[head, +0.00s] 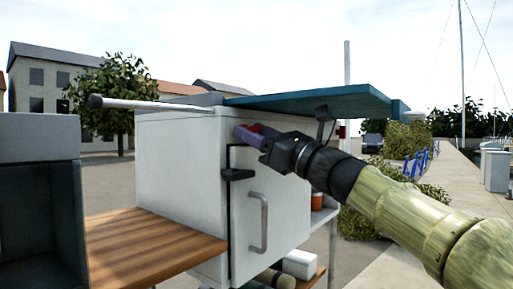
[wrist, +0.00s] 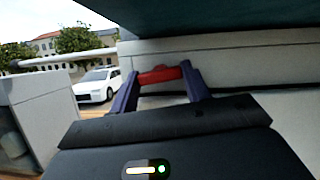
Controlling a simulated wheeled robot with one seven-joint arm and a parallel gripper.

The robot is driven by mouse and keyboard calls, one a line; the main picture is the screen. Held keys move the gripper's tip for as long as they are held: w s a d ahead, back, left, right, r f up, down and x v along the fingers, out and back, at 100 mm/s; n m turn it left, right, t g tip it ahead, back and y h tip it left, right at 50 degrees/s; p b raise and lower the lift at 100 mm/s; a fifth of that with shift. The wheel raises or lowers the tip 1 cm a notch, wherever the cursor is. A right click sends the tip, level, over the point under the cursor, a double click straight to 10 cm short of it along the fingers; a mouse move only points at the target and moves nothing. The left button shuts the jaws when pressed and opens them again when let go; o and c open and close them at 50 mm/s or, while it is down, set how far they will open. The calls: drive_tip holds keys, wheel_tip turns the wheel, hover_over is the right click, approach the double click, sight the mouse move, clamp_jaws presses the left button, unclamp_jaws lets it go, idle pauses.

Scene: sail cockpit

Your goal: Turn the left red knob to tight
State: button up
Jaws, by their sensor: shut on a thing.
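A red knob (head: 256,128) sits high on the front of the white cabinet, under the teal top, and is mostly hidden behind my gripper in the head view. My gripper (head: 246,136) reaches it from the right with its purple fingers. In the wrist view the red knob (wrist: 160,74) lies crosswise between the two fingertips of my gripper (wrist: 160,82), and the fingers are shut on it at both ends. I see no marking that tells how tight it is. A second small red part (head: 340,131) shows farther right, beyond my wrist.
The white cabinet (head: 180,170) has a grey handle (head: 262,222) and a black latch (head: 238,174) below my gripper. The teal board (head: 310,101) overhangs close above it. A wooden bench (head: 140,245) is at left. A grey rod (head: 150,104) runs along the cabinet's top left.

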drive_tip(key=shift+o, duration=0.2)
drive_tip(key=shift+m+t+h+b, duration=0.3)
drive_tip(key=shift+m+t+b, duration=0.3)
drive_tip(key=shift+m, duration=0.6)
drive_tip(key=shift+r, duration=0.1)
drive_tip(key=o, duration=1)
drive_tip(key=shift+c, duration=0.2)
drive_tip(key=b+v, duration=1.2)
drive_tip(key=v, duration=0.5)
drive_tip(key=shift+s+d, duration=0.15)
